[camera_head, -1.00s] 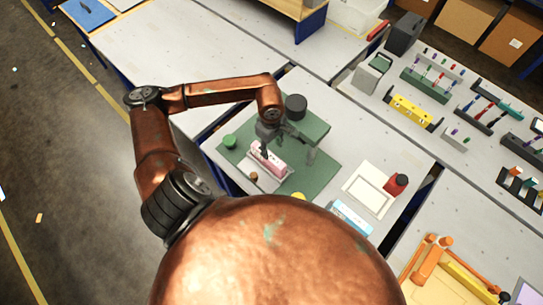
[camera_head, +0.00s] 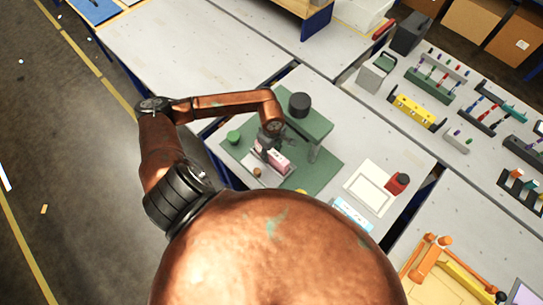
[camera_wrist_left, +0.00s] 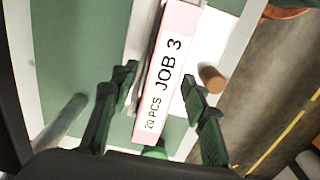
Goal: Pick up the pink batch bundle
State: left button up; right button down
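The pink batch bundle (camera_head: 280,163) lies on a pale tray (camera_head: 268,177) on the green mat, with its left part hidden behind my left gripper (camera_head: 264,150). In the left wrist view the bundle (camera_wrist_left: 168,72) is a long block with a white label reading "JOB 3" and "20 PCS". The left gripper (camera_wrist_left: 160,82) is open, with one finger on each side of the bundle and gaps showing between fingers and bundle. Whether the fingertips are down to its full depth I cannot tell. My right gripper is in neither view.
A green stand with a black cylinder (camera_head: 299,104) rises just behind the bundle. A green round piece (camera_head: 234,137) and a small brown cylinder (camera_wrist_left: 212,79) are close by. A white framed sheet (camera_head: 369,187) and a red container (camera_head: 397,183) stand to the right.

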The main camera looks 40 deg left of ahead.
pick_arm(q)
grip_shut()
dwell(0.5)
